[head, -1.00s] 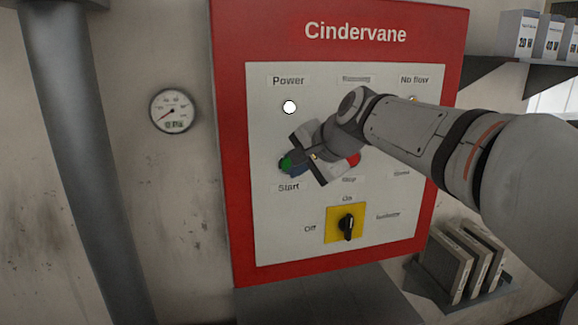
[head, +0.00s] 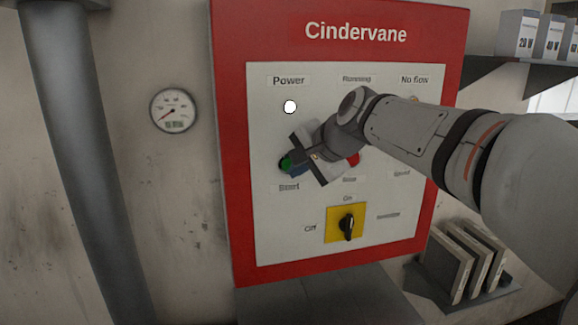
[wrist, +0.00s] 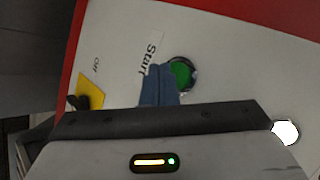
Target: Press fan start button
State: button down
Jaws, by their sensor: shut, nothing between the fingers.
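The green start button (head: 286,163) sits above the "Start" label (head: 289,187) on the white face of the Cindervane panel (head: 275,220). The wrist view also shows the green button (wrist: 181,74) in its dark ring, partly covered at one side by my fingers. My gripper (head: 293,169) is shut and empty, with its blue fingertips right at the button. In the wrist view the fingertips (wrist: 160,84) overlap the button's edge on the label side. I cannot tell whether they touch it.
A red button (head: 352,160) shows just right of my gripper. The Power lamp (head: 290,107) is lit white. A black rotary switch (head: 347,226) on a yellow plate sits below. A gauge (head: 174,111) and a grey pipe (head: 75,150) are on the left.

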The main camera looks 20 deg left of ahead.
jog(key=shift+w, duration=0.1)
jog(key=shift+w+a, duration=0.25)
jog(key=shift+w, duration=0.1)
jog(key=shift+w+a+p, duration=0.2)
jog(key=shift+w+p, duration=0.15)
jog(key=shift+p, duration=0.15)
dwell(0.7)
dwell(0.4)
jog(key=shift+s+d+b, duration=0.45)
jog(key=shift+s, duration=0.25)
jog(key=s+d, duration=0.1)
jog(key=s+b, duration=0.1)
jog(key=s, duration=0.1)
jog(key=s+d+b, duration=0.1)
jog(key=shift+s+d, duration=0.15)
jog(key=shift+d, duration=0.15)
